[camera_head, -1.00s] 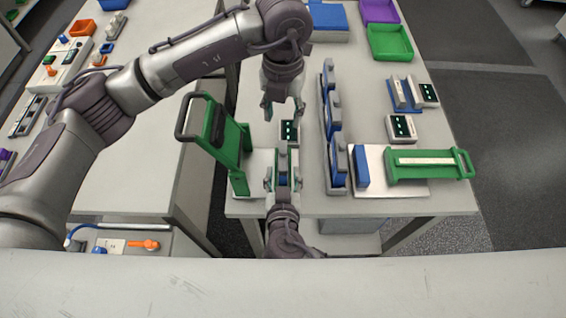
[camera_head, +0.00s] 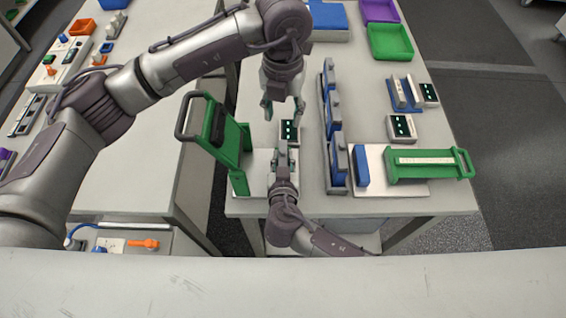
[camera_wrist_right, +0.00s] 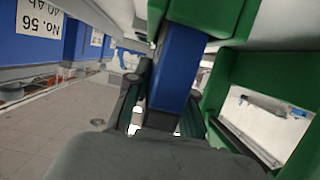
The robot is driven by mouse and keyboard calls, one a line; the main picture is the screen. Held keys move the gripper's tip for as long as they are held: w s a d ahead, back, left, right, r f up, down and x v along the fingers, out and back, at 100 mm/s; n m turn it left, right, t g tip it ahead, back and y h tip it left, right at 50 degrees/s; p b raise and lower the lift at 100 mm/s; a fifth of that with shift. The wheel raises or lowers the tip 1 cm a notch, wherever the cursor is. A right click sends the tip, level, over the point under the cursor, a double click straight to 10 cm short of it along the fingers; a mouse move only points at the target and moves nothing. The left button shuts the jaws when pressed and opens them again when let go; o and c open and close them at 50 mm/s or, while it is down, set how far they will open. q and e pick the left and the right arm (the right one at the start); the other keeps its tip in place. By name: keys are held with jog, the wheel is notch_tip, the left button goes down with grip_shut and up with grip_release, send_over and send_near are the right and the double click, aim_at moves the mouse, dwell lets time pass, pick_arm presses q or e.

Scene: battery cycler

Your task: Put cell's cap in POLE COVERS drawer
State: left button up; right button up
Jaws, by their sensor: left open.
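My left gripper (camera_head: 283,112) is open and empty above the table, beyond the right gripper. My right gripper (camera_head: 281,150) is low over the table, right of the upright green frame. In the right wrist view, a blue block (camera_wrist_right: 178,65), probably the cell, stands between the right gripper's fingers (camera_wrist_right: 160,108), against a green part. Whether the fingers press on it cannot be told. The block is hidden behind the gripper in the head view. I cannot make out its cap. No drawer marked POLE COVERS can be made out.
Blue cells with grey tops (camera_head: 335,115) stand in a row just right of the grippers. A green frame with a handle (camera_head: 222,140) stands left. A green tool (camera_head: 430,165) lies on a white plate. Green (camera_head: 390,42) and purple (camera_head: 380,10) trays are at the back.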

aim_at(283, 150)
grip_shut()
jog(key=shift+f, duration=0.1)
pick_arm(q)
notch_tip(283, 150, down, 14)
jog(key=n, duration=1.2)
jog(key=shift+w+r, duration=0.1)
grip_shut()
jog(key=shift+r, duration=0.25)
dwell(0.6)
